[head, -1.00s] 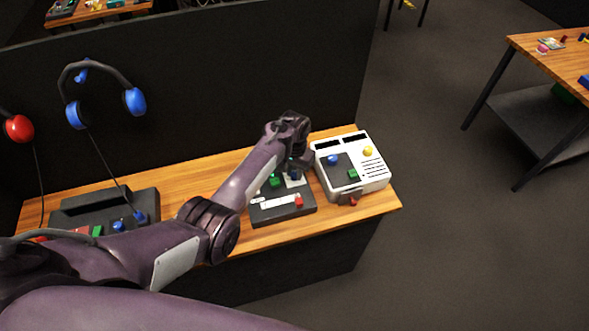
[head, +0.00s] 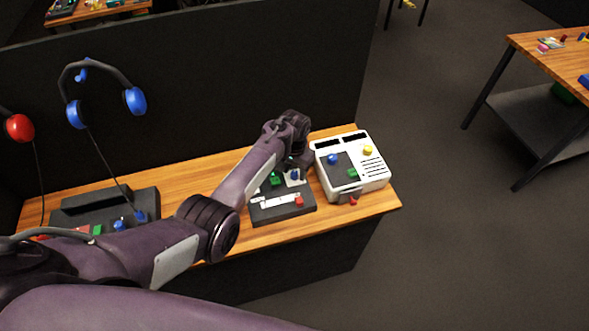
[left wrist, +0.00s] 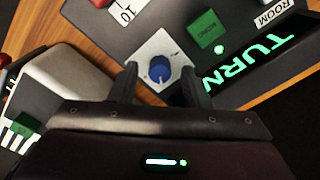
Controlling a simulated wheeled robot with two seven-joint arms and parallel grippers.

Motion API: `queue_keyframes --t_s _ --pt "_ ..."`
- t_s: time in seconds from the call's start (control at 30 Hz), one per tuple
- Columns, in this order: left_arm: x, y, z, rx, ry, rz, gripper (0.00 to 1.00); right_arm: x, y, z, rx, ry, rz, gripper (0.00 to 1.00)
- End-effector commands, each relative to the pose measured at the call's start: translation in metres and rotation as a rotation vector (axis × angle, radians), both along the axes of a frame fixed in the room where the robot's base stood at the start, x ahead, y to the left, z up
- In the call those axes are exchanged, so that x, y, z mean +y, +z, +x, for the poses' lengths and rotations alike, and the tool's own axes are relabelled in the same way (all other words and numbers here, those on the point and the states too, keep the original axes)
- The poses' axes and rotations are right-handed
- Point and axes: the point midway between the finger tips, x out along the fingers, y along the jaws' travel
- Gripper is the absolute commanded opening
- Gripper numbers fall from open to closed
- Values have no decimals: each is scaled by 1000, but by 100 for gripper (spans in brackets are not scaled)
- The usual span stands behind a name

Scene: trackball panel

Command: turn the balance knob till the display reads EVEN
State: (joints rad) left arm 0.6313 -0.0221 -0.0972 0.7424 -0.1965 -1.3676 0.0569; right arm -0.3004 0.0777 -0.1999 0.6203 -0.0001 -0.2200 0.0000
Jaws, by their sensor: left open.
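The blue knob (left wrist: 160,70) sits on a small white plate on the dark panel (left wrist: 120,40), with a pale mark line on its face. My left gripper (left wrist: 159,84) is open, one finger on each side of the knob; I cannot tell whether either finger touches it. The panel's display (left wrist: 245,58) shows TURN in green letters. In the head view the knob (head: 294,175) shows just below my left gripper (head: 300,163), and the display is hidden there. My right gripper is not in view.
A green button (left wrist: 207,29) with a lit green lamp lies between knob and display. The panel also has a red slider cap (head: 299,201). A white console (head: 372,180) stands close on the right. A dark divider (head: 200,85) rises behind the table.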

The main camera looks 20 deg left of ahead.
Motion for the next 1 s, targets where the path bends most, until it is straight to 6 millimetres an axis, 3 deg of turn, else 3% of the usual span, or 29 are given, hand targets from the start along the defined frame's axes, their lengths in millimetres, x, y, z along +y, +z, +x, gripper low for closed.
queue_keyframes --t_s 0.23,0.7,1.0 --pt "0 10 0 -1 0 -1 43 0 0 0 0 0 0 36" --pt "-1 74 0 -2 0 -1 43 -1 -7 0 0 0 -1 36" --pt "0 78 0 1 0 0 43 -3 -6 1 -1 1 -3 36"
